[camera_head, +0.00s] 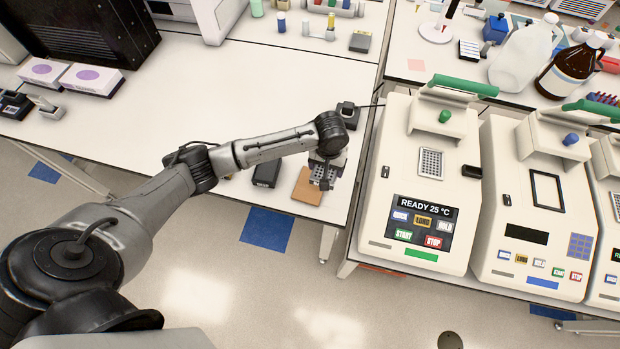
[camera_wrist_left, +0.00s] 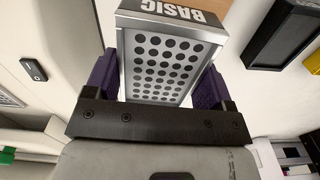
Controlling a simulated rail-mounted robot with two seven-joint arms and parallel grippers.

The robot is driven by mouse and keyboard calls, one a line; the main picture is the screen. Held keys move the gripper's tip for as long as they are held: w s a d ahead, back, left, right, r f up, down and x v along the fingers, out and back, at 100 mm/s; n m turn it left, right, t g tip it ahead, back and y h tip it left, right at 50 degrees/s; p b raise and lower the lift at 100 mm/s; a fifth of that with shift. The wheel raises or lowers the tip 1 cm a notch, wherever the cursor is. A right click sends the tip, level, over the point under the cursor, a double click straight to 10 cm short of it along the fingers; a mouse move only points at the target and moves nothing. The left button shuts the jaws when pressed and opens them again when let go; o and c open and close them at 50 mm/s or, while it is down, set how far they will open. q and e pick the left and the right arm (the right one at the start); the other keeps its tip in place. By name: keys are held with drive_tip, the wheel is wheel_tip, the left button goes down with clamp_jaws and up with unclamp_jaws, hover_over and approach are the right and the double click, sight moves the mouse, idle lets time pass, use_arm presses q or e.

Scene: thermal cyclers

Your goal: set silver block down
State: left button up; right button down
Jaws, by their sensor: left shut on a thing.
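The silver block (camera_wrist_left: 162,65) has rows of dark holes and a "BASIC" label on its end. My left gripper (camera_wrist_left: 155,85) is shut on it, with purple finger pads on both sides of the block in the wrist view. In the head view the left gripper (camera_head: 325,172) is at the front right corner of the white bench, with the holed face of the block (camera_head: 322,180) just visible below it. The block is over or beside a brown pad (camera_head: 306,190); I cannot tell whether it touches anything. My right gripper is not in view.
A black block (camera_head: 266,173) lies left of the brown pad. The middle of the white bench (camera_head: 230,90) is clear.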

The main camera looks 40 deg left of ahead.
sight(310, 185)
use_arm(q)
drive_tip(key=s+a+f, duration=0.1)
drive_tip(key=s, duration=0.1)
drive_tip(key=s+a+f, duration=0.1)
drive_tip(key=f, duration=0.1)
drive_tip(key=shift+s+a, duration=0.4)
drive_tip(key=shift+f, duration=1.9)
drive_tip(key=shift+f, duration=0.15)
drive_tip(key=o, duration=1.2)
drive_tip(key=shift+o, duration=0.2)
